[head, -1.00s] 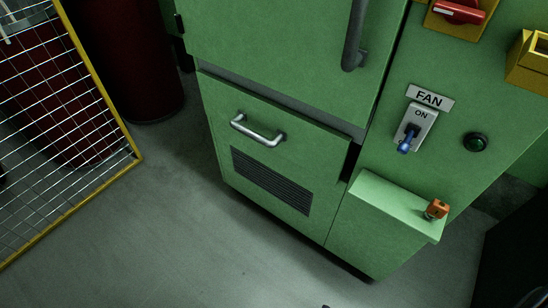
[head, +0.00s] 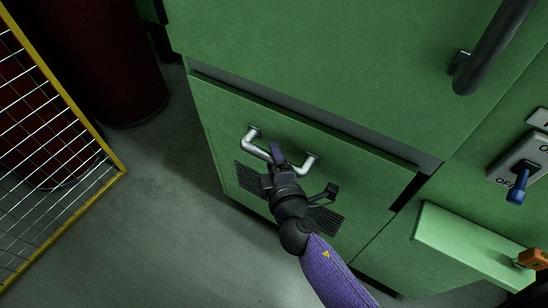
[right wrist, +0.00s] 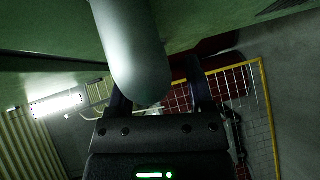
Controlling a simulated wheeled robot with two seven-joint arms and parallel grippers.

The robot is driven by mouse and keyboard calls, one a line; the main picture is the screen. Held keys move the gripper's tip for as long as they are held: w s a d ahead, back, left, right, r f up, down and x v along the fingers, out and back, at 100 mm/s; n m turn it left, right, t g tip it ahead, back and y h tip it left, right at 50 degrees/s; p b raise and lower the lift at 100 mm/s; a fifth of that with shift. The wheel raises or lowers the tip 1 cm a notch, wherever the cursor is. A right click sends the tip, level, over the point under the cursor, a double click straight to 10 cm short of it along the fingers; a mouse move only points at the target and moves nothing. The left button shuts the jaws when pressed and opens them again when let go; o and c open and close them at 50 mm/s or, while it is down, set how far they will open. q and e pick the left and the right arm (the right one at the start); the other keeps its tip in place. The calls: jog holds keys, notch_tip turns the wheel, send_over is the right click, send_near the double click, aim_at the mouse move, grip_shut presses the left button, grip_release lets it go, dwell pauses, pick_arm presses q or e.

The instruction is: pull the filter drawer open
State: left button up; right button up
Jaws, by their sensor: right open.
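The filter drawer (head: 230,110) is the green front panel low on the cabinet, with a dark vent grille. It looks shut. Its silver U-shaped handle (head: 303,176) stands out above the grille. My right gripper (head: 278,158) is open at the middle of the handle, and its purple arm comes up from the bottom. It hides part of the handle and grille. In the right wrist view the handle bar (right wrist: 130,45) looms large in front of my open fingers, partly covering the left one. My left gripper is not in view.
A green ledge (head: 465,243) with an orange knob (head: 532,258) juts out right of the drawer. A switch with a blue lever (head: 518,187) sits above it. A yellow-framed mesh panel (head: 60,85) and a dark red cylinder (head: 110,60) stand left. The floor (head: 150,220) before the drawer is clear.

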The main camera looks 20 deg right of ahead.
jog(key=shift+w, duration=0.2)
grip_shut()
dwell(0.8)
dwell(0.3)
